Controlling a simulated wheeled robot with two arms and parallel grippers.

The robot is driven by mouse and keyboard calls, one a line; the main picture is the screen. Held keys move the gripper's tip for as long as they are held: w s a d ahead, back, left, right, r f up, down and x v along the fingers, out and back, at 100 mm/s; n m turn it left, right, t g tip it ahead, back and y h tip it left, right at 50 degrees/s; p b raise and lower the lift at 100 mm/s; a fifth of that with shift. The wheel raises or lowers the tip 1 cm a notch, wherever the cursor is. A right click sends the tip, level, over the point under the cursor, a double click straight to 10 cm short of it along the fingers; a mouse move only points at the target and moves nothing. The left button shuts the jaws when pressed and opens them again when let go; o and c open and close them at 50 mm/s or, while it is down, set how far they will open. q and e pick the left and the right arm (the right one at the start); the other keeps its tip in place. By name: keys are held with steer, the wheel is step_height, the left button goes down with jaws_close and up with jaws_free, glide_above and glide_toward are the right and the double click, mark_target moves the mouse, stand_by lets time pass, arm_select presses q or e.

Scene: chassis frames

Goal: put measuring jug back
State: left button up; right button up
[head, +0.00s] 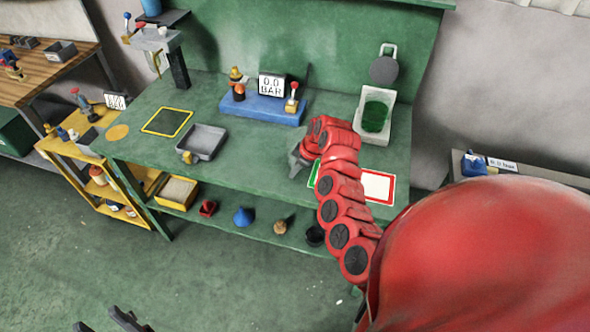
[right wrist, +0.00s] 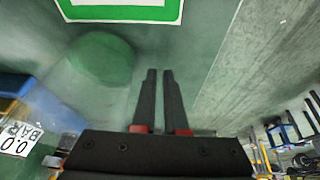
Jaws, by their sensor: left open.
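I cannot pick out the measuring jug with certainty. A green, round, vessel-like shape (head: 376,116) in the pale tray at the right of the bench may be it. In the right wrist view a blurred green round patch (right wrist: 100,60) lies beside a green-bordered white mat (right wrist: 120,8); I cannot tell what it is. My right gripper (right wrist: 159,72) has a narrow gap between its fingers and nothing visible in it. In the head view it is over the bench, partly hidden by my red arm. My left gripper (head: 97,318) is open and empty at the bottom edge, over the floor.
On the green bench are a grey tray (head: 206,141), a yellow-bordered mat (head: 167,121), a blue gauge base (head: 262,109) and a red-bordered white mat (head: 378,186). The lower shelf holds a blue cone (head: 244,217) and a dark pot (head: 315,236). The floor at front left is clear.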

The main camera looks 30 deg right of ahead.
steer(key=o, duration=0.4)
steer(key=shift+o, duration=0.2)
steer(key=shift+r, duration=0.25)
steer(key=shift+s+d+r, duration=0.1)
steer(key=shift+s+r, duration=0.05)
steer(key=shift+r, duration=0.25)
steer(key=b+v, duration=0.1)
steer(key=v, duration=0.3)
steer(key=shift+b, duration=0.4)
steer(key=p+v, duration=0.2)
steer(key=v, duration=0.5)
steer(key=shift+p, duration=0.4)
